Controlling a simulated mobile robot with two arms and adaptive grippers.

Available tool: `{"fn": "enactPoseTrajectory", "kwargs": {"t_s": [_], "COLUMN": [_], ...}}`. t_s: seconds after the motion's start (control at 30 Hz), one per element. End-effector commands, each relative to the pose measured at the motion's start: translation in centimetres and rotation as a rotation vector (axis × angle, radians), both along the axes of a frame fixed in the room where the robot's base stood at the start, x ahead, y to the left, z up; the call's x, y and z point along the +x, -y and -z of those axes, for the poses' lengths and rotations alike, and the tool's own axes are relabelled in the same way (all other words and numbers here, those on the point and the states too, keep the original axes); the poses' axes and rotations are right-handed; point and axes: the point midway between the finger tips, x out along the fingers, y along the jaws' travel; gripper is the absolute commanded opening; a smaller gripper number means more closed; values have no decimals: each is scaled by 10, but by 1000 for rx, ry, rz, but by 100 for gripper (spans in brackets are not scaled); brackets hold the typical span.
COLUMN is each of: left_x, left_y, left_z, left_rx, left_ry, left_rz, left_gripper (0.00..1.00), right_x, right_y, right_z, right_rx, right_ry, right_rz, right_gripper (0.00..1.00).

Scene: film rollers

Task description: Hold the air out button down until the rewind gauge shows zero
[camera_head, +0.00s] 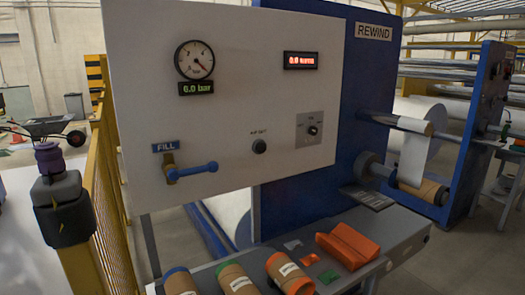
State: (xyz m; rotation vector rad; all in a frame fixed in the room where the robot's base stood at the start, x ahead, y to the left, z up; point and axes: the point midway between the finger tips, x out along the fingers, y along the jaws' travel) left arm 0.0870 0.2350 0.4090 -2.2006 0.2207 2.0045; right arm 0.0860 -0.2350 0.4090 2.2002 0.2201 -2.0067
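The small black button (259,146) sits on the lower middle of the white panel (225,95), under a small label that is hard to read and may say air out. The round dial gauge (195,60) is at the panel's upper left, with its needle pointing to the lower right. The green display (196,88) below it reads about 6.0 bar. Neither gripper can be made out in the head view, and nothing touches the button.
A blue-handled FILL valve (190,171) juts out left of the button. A selector knob (312,130) is right of it. A red display (301,60) is above. Rolls (237,279) and an orange block (348,245) lie on the bench below. A yellow fence (105,200) stands left.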

Motion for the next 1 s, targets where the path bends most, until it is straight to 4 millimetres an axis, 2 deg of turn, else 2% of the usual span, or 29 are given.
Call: {"fn": "enactPoseTrajectory", "kwargs": {"t_s": [0.07, 1.0], "left_x": [0, -1], "left_y": [0, 0], "left_z": [0, 0], "left_rx": [0, -1], "left_ry": [0, -2], "left_rz": [0, 0], "left_gripper": [59, 59], "right_x": [0, 0], "right_y": [-1, -1], "right_z": [0, 0], "right_rx": [1, 2], "right_ry": [0, 0], "right_rz": [0, -1], "right_gripper": [0, 0]}}
